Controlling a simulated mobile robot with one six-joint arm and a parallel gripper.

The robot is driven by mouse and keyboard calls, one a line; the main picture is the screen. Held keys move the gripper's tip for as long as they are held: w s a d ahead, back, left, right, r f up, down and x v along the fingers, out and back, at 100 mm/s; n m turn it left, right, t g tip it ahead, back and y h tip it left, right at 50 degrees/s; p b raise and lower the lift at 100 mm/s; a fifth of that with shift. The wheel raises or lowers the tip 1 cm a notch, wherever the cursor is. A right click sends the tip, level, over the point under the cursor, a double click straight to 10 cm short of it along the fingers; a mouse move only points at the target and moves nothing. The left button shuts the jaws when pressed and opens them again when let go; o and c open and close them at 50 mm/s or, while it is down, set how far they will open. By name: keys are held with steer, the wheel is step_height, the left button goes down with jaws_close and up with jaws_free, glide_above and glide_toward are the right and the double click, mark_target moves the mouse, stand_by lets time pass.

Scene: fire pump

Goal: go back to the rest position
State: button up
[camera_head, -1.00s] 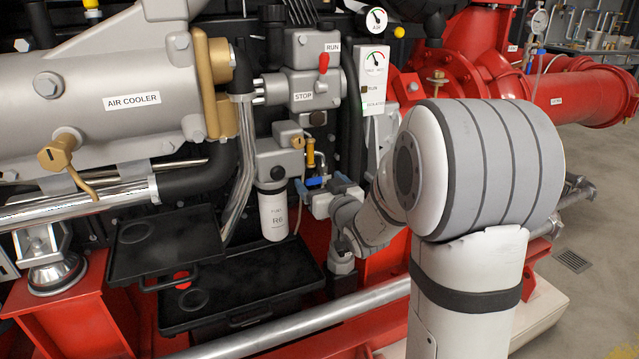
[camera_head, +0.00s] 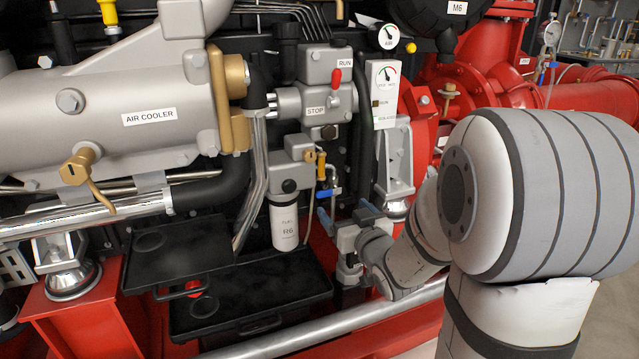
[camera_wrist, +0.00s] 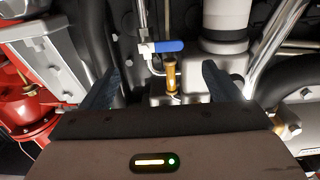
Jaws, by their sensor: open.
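My gripper (camera_head: 346,213) is open and empty, in front of the fuel filter area at the middle of the head view. In the wrist view its two dark fingers stand wide apart (camera_wrist: 160,82). A brass fitting (camera_wrist: 171,75) with a blue lever valve (camera_wrist: 162,46) appears between and beyond the fingers, apart from them. In the head view the blue lever (camera_head: 328,192) is just above and behind the gripper. My arm reaches in from the right and hides part of the red pump.
The white fuel filter (camera_head: 284,222) is left of my gripper. Black trays (camera_head: 245,290) lie lower left. A silver pipe (camera_head: 330,325) crosses below my gripper. The STOP/RUN unit (camera_head: 318,103) and gauge panel (camera_head: 384,95) are above. Red piping (camera_head: 585,90) runs at right.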

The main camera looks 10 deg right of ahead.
steer(key=s+d+r+m+g+h+p, duration=0.2)
steer(key=s+r+g+h+p, duration=0.3)
steer(key=r+p, duration=0.95)
steer(key=s+a+r+g+p, duration=0.2)
steer(key=s+r+g+p, duration=0.3)
steer(key=s+p, duration=0.3)
steer(key=s+a+r+g+y+p, duration=0.1)
steer(key=s+r+g+p, duration=0.3)
steer(key=s+r+p, duration=0.4)
steer(key=s+a+p, duration=0.1)
steer(key=s, duration=0.3)
steer(key=shift+s+a+r+g+y, duration=0.2)
steer(key=shift+r+g+y, duration=0.1)
steer(key=shift+g, duration=0.1)
